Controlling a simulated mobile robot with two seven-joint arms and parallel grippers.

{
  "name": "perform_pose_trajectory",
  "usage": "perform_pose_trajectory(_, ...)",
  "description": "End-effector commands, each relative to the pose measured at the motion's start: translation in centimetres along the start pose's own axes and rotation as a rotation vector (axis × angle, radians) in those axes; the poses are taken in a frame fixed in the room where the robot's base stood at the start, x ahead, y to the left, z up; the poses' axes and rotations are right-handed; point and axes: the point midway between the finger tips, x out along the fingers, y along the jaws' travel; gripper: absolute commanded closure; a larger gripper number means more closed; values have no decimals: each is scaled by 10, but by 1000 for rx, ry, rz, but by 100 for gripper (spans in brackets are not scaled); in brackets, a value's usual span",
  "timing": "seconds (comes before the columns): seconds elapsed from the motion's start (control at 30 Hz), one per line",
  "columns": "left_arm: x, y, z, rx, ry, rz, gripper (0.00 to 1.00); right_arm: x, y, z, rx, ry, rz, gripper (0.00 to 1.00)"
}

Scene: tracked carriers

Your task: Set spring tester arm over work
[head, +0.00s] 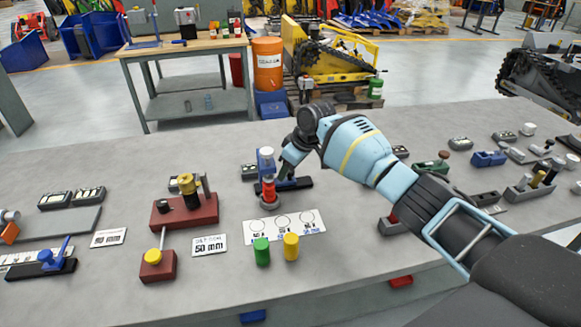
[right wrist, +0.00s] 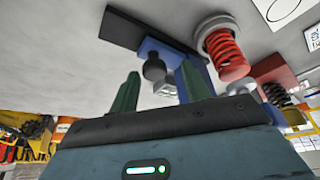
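The spring tester has a dark base (head: 298,184) and a blue body that shows in the right wrist view (right wrist: 165,52). A red spring (head: 268,190) stands on a grey disc in front of it, under a blue-and-white top piece (head: 266,158). The red spring also shows in the right wrist view (right wrist: 227,52). My right gripper (head: 286,170) is over the tester from the right. In the right wrist view its two green fingers (right wrist: 158,88) are apart, with a black knob (right wrist: 154,68) of the tester between or just beyond them; contact is unclear. My left gripper is out of view.
A white card with circles (head: 284,224) lies in front, with a green cylinder (head: 262,251) and a yellow cylinder (head: 291,247) at its near edge. Red fixtures (head: 184,212) stand to the left. More fixtures (head: 488,158) are at the right.

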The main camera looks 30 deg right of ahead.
Motion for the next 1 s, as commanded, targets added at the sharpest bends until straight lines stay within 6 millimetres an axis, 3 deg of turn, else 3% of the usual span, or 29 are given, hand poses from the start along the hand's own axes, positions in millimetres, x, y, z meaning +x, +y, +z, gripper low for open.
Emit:
perform_pose_trajectory(0.23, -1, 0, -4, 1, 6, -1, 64, -8, 1, 0, 0, 1, 2, 52)
perform_pose_trajectory(0.7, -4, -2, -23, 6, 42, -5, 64, -73, 0, -1, -1, 2, 2, 52)
perform_pose_trajectory(1.0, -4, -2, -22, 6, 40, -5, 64, -78, 0, 0, 0, -1, 0, 52)
